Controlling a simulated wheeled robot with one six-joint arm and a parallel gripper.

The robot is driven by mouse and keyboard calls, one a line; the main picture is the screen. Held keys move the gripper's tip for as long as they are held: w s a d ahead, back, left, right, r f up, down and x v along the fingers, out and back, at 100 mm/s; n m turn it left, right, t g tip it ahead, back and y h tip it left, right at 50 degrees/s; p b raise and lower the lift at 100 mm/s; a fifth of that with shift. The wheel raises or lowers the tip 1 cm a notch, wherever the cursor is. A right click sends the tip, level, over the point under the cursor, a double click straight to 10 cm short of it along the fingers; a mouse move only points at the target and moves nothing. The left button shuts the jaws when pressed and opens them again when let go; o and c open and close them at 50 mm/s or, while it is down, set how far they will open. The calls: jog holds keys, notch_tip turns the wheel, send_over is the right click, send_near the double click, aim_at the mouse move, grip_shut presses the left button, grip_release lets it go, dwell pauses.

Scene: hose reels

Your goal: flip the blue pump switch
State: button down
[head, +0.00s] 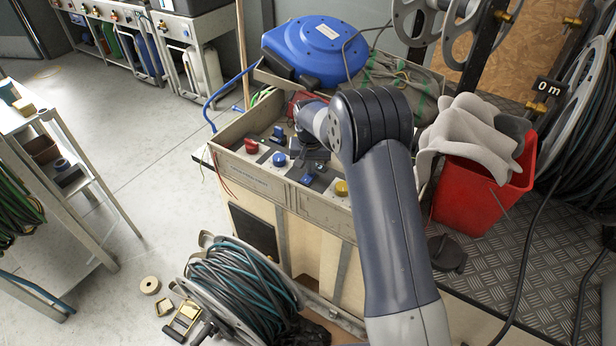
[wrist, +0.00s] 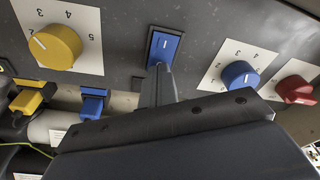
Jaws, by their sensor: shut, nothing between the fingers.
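A blue rocker switch (wrist: 165,47) in a dark frame sits on the grey panel between a yellow knob (wrist: 55,45) and a blue knob (wrist: 240,75). In the head view this blue switch (head: 307,179) is at the panel's front edge, just in front of my gripper. My gripper (wrist: 158,72) is shut and empty, its tips at the lower edge of the switch; whether they touch it I cannot tell. In the head view my gripper (head: 308,160) points down over the panel, partly hidden by my arm. No label naming the pump is readable.
A blue hose reel (head: 315,50) stands behind the panel, a red bucket (head: 483,185) to the right.

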jog(key=shift+f, duration=0.25)
jog(key=shift+r, duration=0.2)
jog(key=shift+r+p, duration=2.1)
jog(key=shift+r, duration=1.3)
jog(key=shift+f, duration=0.1)
notch_tip(320, 180, down, 7)
jog(key=b, duration=0.4)
